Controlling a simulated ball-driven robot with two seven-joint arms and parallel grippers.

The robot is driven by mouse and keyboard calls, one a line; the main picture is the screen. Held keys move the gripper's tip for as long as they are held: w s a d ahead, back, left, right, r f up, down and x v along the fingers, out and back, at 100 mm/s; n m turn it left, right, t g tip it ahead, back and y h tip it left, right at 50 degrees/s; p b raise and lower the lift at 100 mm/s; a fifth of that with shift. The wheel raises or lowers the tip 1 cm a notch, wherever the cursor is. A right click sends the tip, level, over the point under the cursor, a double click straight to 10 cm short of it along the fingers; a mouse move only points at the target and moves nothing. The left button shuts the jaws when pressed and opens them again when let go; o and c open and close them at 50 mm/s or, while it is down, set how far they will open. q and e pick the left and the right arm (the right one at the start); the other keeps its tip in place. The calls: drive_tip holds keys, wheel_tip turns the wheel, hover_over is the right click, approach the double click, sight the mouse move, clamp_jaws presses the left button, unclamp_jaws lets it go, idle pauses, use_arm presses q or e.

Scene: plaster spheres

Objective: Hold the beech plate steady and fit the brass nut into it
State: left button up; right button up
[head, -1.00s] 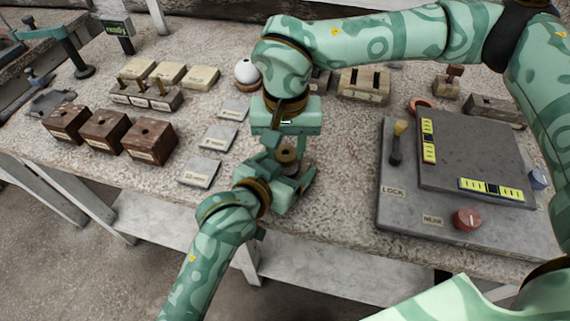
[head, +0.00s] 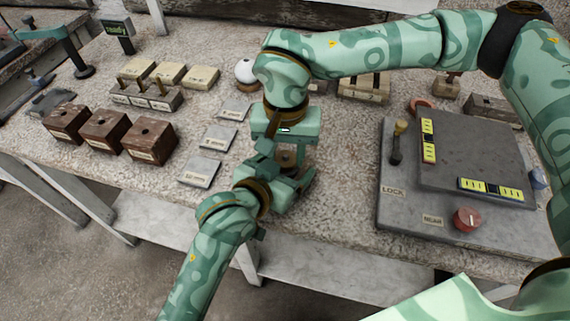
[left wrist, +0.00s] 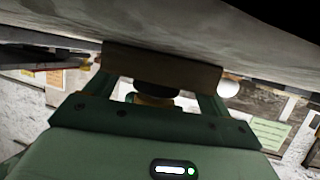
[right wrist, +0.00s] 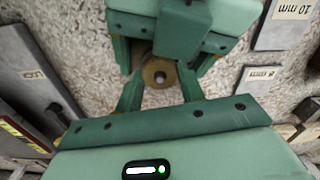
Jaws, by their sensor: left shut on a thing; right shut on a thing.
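In the left wrist view the beech plate (left wrist: 195,75) is a brown block across the fingertips of my left gripper (left wrist: 165,85), which is shut on it. In the right wrist view the brass nut (right wrist: 151,70) is a round part with a centre hole, between the fingers of my right gripper (right wrist: 160,88), which is shut on it. In the head view my right gripper (head: 286,150) points down right over my left gripper (head: 290,182). The nut also shows in the left wrist view (left wrist: 152,100), close to the plate with a dark part between. The plate's seat is hidden.
Labelled grey plates (head: 200,171) lie left of the grippers, with dark wooden blocks (head: 150,139) farther left. A grey fixture board (head: 400,205) with a red knob (head: 467,219) stands right. The bench's front edge is close; bare bench lies between grippers and board.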

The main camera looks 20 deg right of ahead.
drive_tip(key=m, duration=1.6)
drive_tip(key=o, duration=1)
drive_tip(key=shift+o, duration=0.2)
drive_tip(key=shift+a, duration=0.1)
drive_tip(key=shift+s, duration=0.15)
drive_tip(key=shift+s, duration=0.1)
drive_tip(key=shift+c, duration=1.4)
drive_tip(key=shift+f, duration=0.1)
